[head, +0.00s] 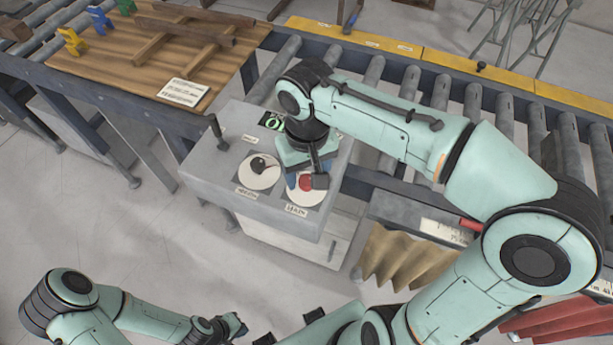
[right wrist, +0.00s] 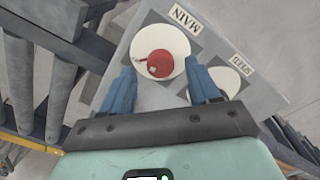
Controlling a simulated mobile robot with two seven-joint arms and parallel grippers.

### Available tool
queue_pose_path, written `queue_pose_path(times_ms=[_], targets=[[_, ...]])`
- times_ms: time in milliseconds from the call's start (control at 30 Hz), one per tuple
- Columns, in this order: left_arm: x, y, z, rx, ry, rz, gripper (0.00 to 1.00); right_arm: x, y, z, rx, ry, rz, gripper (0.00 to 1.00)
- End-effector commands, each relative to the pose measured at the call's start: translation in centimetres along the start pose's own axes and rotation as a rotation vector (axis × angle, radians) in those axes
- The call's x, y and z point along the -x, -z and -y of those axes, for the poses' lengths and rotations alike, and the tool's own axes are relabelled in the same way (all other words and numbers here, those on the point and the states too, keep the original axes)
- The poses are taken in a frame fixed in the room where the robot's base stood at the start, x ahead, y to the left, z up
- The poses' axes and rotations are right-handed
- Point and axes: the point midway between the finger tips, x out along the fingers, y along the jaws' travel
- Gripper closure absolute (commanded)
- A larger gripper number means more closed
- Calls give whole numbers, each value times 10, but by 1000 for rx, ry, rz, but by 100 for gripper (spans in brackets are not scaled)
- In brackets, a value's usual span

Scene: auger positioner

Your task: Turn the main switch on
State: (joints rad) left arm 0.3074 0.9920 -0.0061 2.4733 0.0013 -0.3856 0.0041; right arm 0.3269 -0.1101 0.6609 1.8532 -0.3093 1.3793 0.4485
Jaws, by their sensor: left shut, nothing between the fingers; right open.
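The main switch is a red round knob (head: 306,183) on a white disc at the right of the grey control box (head: 222,170). In the right wrist view the red knob (right wrist: 160,64) sits on its white disc beside a MAIN label (right wrist: 184,19). My right gripper (head: 308,178) is open above this knob, with its blue fingers on either side of it in the right wrist view (right wrist: 161,72). I cannot tell whether they touch it. My arm and gripper hide part of the knob in the head view. My left gripper (head: 238,326) is shut and empty, low in the picture.
A black knob (head: 258,164) on a second white disc is left of the red one. A black-handled lever (head: 217,130) stands at the box's left edge. A green-lit display (head: 272,121) is partly hidden behind my right arm. A roller conveyor (head: 375,75) runs behind the box.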

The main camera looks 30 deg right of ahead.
Motion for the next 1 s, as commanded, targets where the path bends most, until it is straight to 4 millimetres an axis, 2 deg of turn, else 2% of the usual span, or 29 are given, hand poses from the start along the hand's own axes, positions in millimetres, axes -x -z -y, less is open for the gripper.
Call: queue_pose_path(times_ms=[33,200,500,533,600,700,1000], targets=[[-2,-1,1,0,0,1,100,-8,0,0,0,-1,2,39],[-4,-2,2,1,1,2,100,-20,0,0,0,0,1,39],[-4,-2,2,1,1,2,100,-21,0,0,0,1,-1,39],[-4,-2,2,1,1,2,100,-21,0,0,0,1,-1,46],[-4,-2,2,1,1,2,100,-21,0,0,0,1,-1,69],[-4,-2,2,1,1,2,100,-21,0,0,0,1,-1,95],[-3,-2,2,1,1,2,100,-20,0,1,28,1,-1,95]])
